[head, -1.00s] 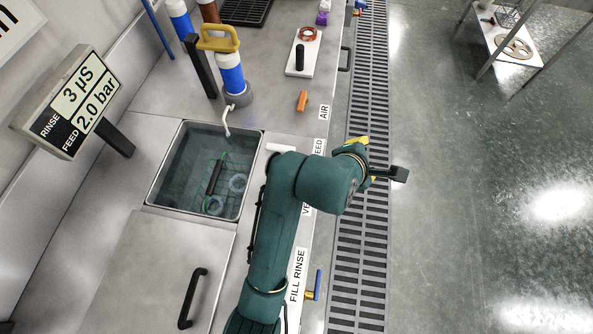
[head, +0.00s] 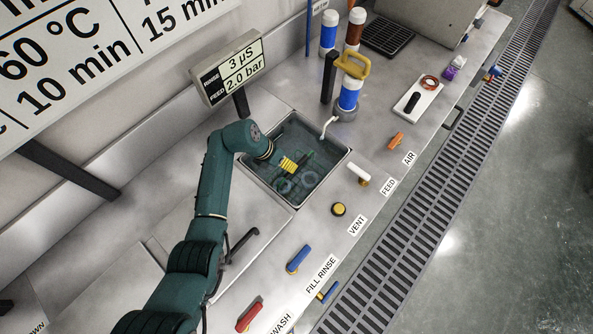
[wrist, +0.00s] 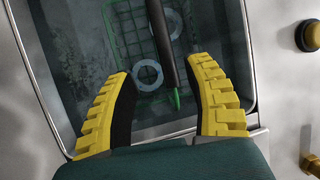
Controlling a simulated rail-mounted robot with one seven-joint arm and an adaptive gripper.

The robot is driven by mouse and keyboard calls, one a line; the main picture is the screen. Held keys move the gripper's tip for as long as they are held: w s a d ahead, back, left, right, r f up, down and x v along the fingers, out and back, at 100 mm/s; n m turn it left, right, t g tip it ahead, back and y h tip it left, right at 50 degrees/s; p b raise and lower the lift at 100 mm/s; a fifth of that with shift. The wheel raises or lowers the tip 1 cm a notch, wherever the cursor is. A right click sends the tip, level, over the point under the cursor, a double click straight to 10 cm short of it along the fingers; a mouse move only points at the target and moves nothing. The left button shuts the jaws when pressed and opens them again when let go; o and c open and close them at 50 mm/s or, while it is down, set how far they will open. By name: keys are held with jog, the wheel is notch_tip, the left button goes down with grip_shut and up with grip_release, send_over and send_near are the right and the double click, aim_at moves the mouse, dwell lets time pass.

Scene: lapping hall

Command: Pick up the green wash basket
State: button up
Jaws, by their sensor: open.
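The green wash basket (wrist: 135,42) is a wire mesh basket down in the tank (wrist: 238,60), with pale rings (wrist: 147,75) in it. Its black bar handle (wrist: 161,42) with a green end runs between my fingers in the wrist view. My gripper (wrist: 160,70) is open, its yellow fingers on either side of the handle's line; I cannot tell how far above the handle they are. In the head view my gripper (head: 288,164) is over the tank and hides much of the basket; two rings (head: 309,178) show beside it.
A white spout (head: 329,127) hangs at the tank's far right rim. A blue-and-white cylinder with a yellow handle (head: 350,85) stands behind it. Valve handles, such as the white one (head: 359,173) and blue one (head: 299,259), line the counter's front. A display (head: 228,68) stands behind the tank.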

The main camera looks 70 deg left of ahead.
jog(key=b+x, duration=0.1)
jog(key=x, duration=0.3)
jog(key=w+b+x, duration=0.1)
jog(key=x, duration=0.1)
jog(key=shift+w+d+r+b, duration=0.1)
jog(key=shift+w+d+b, duration=0.05)
jog(key=shift+b, duration=0.15)
jog(key=shift+w+f, duration=0.15)
jog(key=shift+f, duration=0.15)
jog(key=shift+f, duration=0.25)
grip_shut()
jog(key=shift+r, duration=0.15)
